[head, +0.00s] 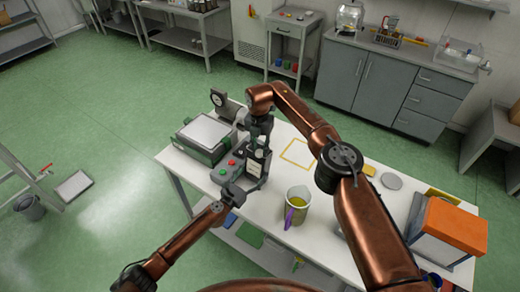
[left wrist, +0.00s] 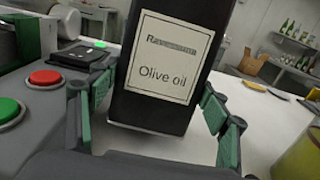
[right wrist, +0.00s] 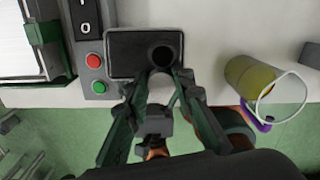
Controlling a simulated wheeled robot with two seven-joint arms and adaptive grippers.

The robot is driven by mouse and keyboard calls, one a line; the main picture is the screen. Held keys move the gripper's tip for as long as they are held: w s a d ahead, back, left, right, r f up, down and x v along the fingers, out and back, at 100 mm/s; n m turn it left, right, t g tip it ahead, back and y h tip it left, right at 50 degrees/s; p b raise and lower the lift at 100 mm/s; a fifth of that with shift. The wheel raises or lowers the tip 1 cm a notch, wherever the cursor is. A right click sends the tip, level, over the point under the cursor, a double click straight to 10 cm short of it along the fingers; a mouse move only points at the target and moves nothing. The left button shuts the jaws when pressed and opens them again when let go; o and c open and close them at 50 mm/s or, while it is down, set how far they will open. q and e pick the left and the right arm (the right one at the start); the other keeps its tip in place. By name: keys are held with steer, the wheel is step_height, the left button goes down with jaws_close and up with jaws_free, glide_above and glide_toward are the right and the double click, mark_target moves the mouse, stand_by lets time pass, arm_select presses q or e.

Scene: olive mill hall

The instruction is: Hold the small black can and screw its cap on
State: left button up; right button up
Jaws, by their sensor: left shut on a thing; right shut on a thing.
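The black can (head: 256,163) stands upright on the white table; its "Olive oil" label (left wrist: 167,73) faces the left wrist camera. My left gripper (head: 240,188) is shut on the can, its green-padded fingers (left wrist: 158,112) on both sides of the lower body. My right gripper (head: 260,135) points down from above the can. In the right wrist view its fingertips (right wrist: 164,73) are shut around the round black cap (right wrist: 163,56), over one end of the can's top (right wrist: 125,45). Whether the cap touches the neck cannot be told.
A grey box with red (right wrist: 94,61) and green buttons stands close beside the can. A green-grey device (head: 203,135) is further left. A clear jug with yellow liquid (head: 297,205) stands to the right. An orange-topped box (head: 452,225) is at the right end.

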arm_select(q)
steer(key=shift+w+r, duration=0.15)
steer(key=shift+r, duration=0.25)
arm_select(e)
steer(key=shift+d+f, duration=0.15)
steer(key=shift+d, duration=0.1)
arm_select(q)
steer(key=shift+p, duration=0.5)
arm_select(e)
steer(key=shift+r, duration=0.65)
arm_select(q)
steer(key=shift+f, duration=0.1)
arm_select(e)
steer(key=shift+r, duration=0.3)
arm_select(q)
steer(key=shift+f, duration=0.1)
arm_select(e)
steer(key=shift+a, duration=0.1)
arm_select(q)
steer(key=shift+f, duration=0.1)
steer(key=shift+b, duration=0.65)
arm_select(e)
steer(key=shift+f, duration=0.95)
arm_select(q)
steer(key=shift+r, duration=0.2)
arm_select(e)
steer(key=shift+f, duration=0.1)
arm_select(q)
steer(key=o, duration=1.8)
steer(key=shift+f, duration=0.2)
